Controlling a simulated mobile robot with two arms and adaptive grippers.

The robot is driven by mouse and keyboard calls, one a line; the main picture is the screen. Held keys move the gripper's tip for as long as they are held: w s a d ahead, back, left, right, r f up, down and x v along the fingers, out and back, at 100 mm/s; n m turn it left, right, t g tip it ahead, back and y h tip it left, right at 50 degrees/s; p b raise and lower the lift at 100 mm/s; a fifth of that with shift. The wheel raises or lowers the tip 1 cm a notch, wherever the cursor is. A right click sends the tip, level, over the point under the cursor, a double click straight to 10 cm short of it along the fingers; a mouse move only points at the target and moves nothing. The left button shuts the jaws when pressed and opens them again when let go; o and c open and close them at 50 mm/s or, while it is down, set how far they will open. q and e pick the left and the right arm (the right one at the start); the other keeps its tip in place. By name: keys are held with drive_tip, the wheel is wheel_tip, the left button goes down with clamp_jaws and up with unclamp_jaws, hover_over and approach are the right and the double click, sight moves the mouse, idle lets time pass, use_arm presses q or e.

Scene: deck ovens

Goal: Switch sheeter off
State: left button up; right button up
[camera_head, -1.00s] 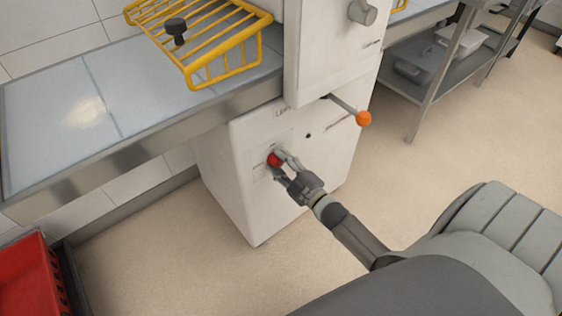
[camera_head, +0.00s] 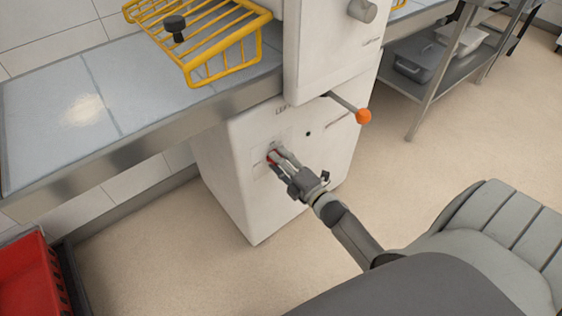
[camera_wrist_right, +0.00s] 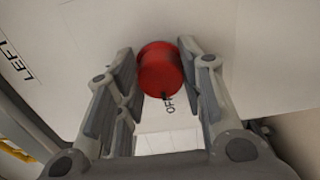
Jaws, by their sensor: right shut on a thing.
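The white sheeter body (camera_head: 235,190) stands in the middle of the head view, with a red knob (camera_head: 271,157) on its front panel. In the right wrist view the round red knob (camera_wrist_right: 160,68) sits between the two fingers, with the word OFF printed just below it. My right gripper (camera_head: 277,157) is shut on the red knob, its fingers on either side. In the head view the fingers hide most of the knob. My left gripper is not in view.
A lever with an orange ball (camera_head: 363,116) sticks out above and right of the knob. A yellow wire guard (camera_head: 225,62) is over the sheeter's grey table (camera_head: 60,115). A red crate (camera_head: 28,280) stands at lower left. A steel shelf (camera_head: 400,80) is at right.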

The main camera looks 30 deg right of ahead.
idle(0.4)
drive_tip(key=o, duration=1)
drive_tip(key=shift+o, duration=0.2)
drive_tip(key=shift+s, duration=0.1)
drive_tip(key=s, duration=1.1)
drive_tip(key=shift+s+d, duration=0.4)
drive_tip(key=shift+d, duration=0.05)
drive_tip(key=shift+f, duration=0.1)
